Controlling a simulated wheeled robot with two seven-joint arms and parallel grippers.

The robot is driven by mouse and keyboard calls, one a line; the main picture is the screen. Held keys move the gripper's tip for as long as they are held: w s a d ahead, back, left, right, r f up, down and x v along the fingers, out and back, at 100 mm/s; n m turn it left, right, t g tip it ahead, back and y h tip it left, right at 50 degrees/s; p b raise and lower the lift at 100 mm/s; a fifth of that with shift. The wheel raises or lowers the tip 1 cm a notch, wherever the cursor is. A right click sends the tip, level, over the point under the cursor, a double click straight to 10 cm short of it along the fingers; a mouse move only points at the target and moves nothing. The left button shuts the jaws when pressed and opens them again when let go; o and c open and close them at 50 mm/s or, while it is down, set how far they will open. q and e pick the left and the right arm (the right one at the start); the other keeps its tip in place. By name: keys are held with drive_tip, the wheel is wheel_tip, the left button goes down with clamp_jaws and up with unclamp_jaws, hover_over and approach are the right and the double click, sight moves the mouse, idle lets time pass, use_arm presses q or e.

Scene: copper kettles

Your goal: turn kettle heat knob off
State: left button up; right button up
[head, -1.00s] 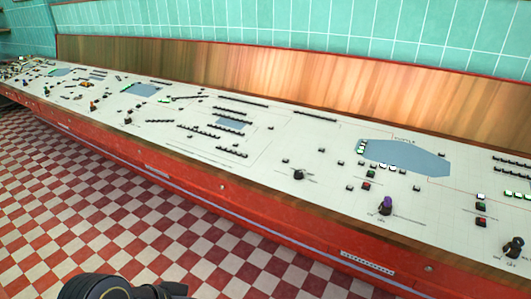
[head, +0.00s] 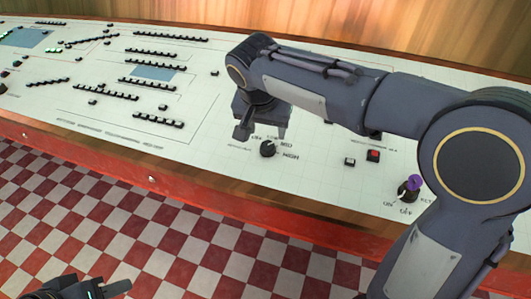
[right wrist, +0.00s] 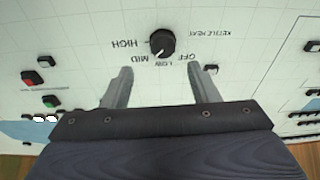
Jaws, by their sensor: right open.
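The kettle heat knob (head: 268,149) is a small black dial on the white panel, with OFF, LOW, MID and HIGH printed around it. In the right wrist view the knob (right wrist: 161,43) has a pale mark on its side toward LOW and MID; I cannot tell exactly which it points at. My right gripper (head: 263,131) is over the panel just behind the knob. In the right wrist view its fingers (right wrist: 161,70) are spread apart and empty, with the knob beyond their tips. My left gripper (head: 100,288) is partly cut off at the bottom left, away from the panel.
A purple-topped knob (head: 412,186) and a red button (head: 373,156) are to the right on the panel (head: 200,140). Rows of black switches lie to the left. A wooden back wall (head: 190,35) rises behind. The checkered floor (head: 150,225) in front is clear.

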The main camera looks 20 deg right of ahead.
sight(268, 144)
drive_tip(key=b+x, duration=0.1)
drive_tip(key=x, duration=0.6)
drive_tip(key=shift+w+a+f, duration=0.1)
drive_tip(key=shift+w+f, duration=0.2)
drive_tip(key=c, duration=1)
drive_tip(key=shift+o, duration=0.2)
